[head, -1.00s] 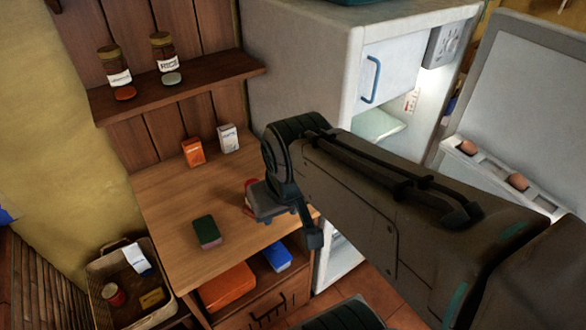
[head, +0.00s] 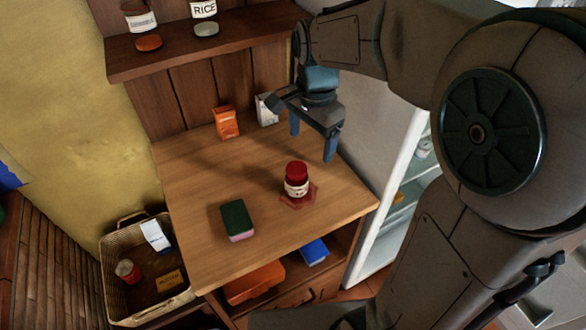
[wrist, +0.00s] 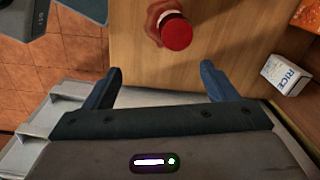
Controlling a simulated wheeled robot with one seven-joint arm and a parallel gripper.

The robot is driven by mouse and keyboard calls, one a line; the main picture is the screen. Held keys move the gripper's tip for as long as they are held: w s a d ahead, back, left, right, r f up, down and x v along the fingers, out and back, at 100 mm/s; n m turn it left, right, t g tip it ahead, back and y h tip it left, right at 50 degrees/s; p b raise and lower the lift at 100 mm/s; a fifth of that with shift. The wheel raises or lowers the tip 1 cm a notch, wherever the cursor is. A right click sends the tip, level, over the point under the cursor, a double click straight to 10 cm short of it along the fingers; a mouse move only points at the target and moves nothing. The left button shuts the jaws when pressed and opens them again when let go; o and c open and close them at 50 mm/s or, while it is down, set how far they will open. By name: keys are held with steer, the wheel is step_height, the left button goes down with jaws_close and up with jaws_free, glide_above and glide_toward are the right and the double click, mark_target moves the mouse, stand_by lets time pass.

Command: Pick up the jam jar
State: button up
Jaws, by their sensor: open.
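The jam jar (head: 296,180) stands upright on the wooden counter, with a red lid and a white label. A reddish patch or coaster (head: 312,196) shows around its base. In the wrist view the jar (wrist: 176,32) is seen from above, ahead of the fingers and between their lines. My gripper (head: 314,142) is open and empty, above the counter, up and slightly right of the jar in the head view. Its two blue fingers are spread in the wrist view (wrist: 160,82). Nothing touches the jar.
A sponge (head: 238,221) lies on the counter left of the jar. An orange box (head: 226,122) and a white rice box (wrist: 286,74) stand at the back. A shelf (head: 180,54) with jars hangs above. A basket (head: 112,262) stands at lower left. The fridge is at right.

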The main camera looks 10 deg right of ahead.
mark_target(300, 168)
steer(key=shift+w+a+f+m+g+b, duration=0.2)
steer(key=shift+w+a+f+m, duration=0.25)
steer(key=shift+f, duration=0.15)
steer(key=shift+w+a+f+m+g+b, duration=0.15)
steer(key=shift+w+a+f+m, duration=0.25)
steer(key=shift+f, duration=0.2)
steer(key=shift+w+f, duration=0.2)
steer(key=shift+f, duration=0.15)
step_height(300, 168, down, 8)
steer(key=shift+r, duration=0.15)
steer(key=shift+w+a+f, duration=0.1)
steer(key=shift+a+f, duration=0.15)
steer(key=shift+f, duration=1.15)
steer(key=shift+a+f, duration=0.2)
steer(key=shift+f, duration=1.15)
steer(key=c, duration=1.3)
steer(key=shift+r, duration=0.1)
